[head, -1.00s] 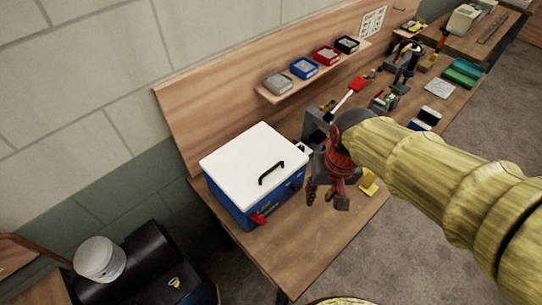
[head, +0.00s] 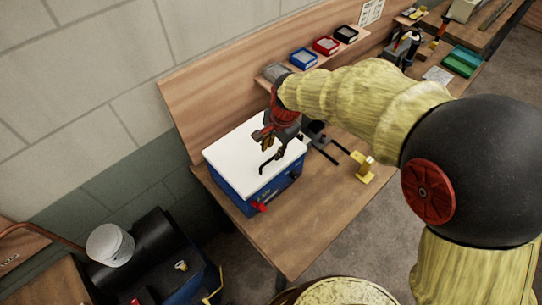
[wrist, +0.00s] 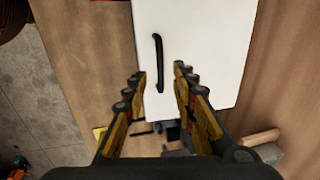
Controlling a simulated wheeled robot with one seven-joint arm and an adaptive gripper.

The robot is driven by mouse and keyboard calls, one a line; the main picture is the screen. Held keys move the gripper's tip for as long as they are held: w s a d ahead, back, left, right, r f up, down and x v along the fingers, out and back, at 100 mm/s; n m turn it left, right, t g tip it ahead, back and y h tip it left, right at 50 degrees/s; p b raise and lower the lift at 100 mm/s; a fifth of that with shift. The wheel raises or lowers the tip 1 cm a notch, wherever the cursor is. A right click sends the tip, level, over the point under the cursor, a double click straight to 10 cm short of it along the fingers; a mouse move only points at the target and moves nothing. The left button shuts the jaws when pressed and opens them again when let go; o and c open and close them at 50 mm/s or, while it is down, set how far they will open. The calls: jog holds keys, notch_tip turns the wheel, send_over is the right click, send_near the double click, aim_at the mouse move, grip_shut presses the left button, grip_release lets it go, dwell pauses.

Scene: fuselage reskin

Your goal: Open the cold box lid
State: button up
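The cold box (head: 240,187) is blue with a red latch (head: 259,207) on its front and stands on the wooden bench. Its white lid (head: 235,150) is shut and carries a black bar handle (head: 270,163). The lid (wrist: 210,45) and handle (wrist: 158,62) also show in the wrist view. My gripper (head: 262,137) is above the lid, near the handle. In the wrist view my gripper (wrist: 160,80) is open, with the fingers apart and the handle's near end seen between the fingertips. I cannot tell how high the fingers are above the lid.
A shelf (head: 325,55) with several small bins runs along the back board behind the box. A yellow block (head: 363,168) and dark tools lie on the bench right of the box. A black cart (head: 150,255) with a white bucket stands at lower left.

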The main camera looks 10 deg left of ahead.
aim_at(270, 160)
jog(key=f, duration=0.3)
jog(key=a+f, duration=0.1)
jog(key=f, duration=0.1)
jog(key=shift+w+f, duration=0.3)
jog(key=shift+w, duration=0.05)
jog(key=shift+c, duration=1.4)
jog(key=c, duration=0.4)
grip_shut()
